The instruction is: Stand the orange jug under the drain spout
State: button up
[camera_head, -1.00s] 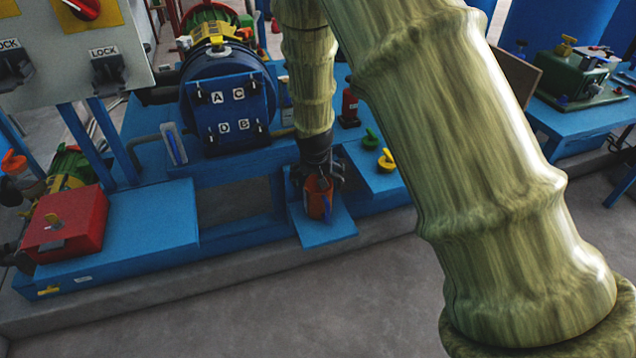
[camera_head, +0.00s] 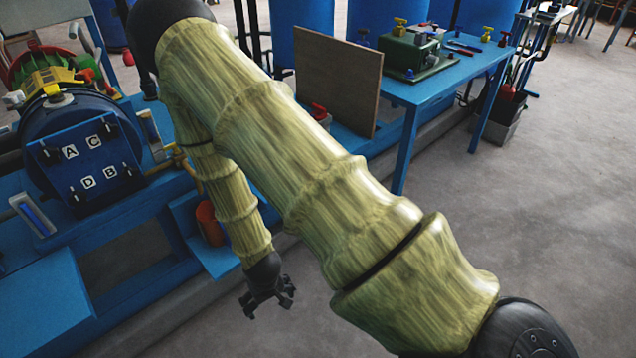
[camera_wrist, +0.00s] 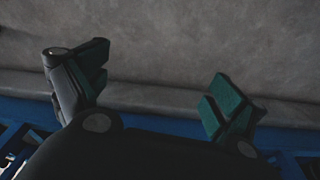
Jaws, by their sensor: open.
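The orange jug (camera_head: 209,222) stands upright on a low blue shelf (camera_head: 222,263) at the front of the blue autoclave frame. It is partly hidden behind my arm in the head view. The drain spout is hard to make out; a brass pipe end (camera_head: 180,158) shows above and left of the jug, beside my arm. My gripper (camera_head: 268,306) hangs in front of the shelf, to the right of and nearer than the jug, apart from it.
The round blue autoclave door (camera_head: 90,165) is at the left. A brown board (camera_head: 338,85) and a blue workbench (camera_head: 440,80) with a green box (camera_head: 410,50) stand behind my arm. The grey floor (camera_head: 540,210) at the right is clear.

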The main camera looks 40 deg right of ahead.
jog(key=s+f+g, duration=0.1)
jog(key=s+f, duration=0.1)
jog(key=s, duration=0.8)
jog(key=s+f+n, duration=0.1)
jog(key=s+f, duration=0.2)
jog(key=s, duration=0.8)
jog(key=shift+g+y, duration=0.3)
jog(key=shift+g, duration=0.1)
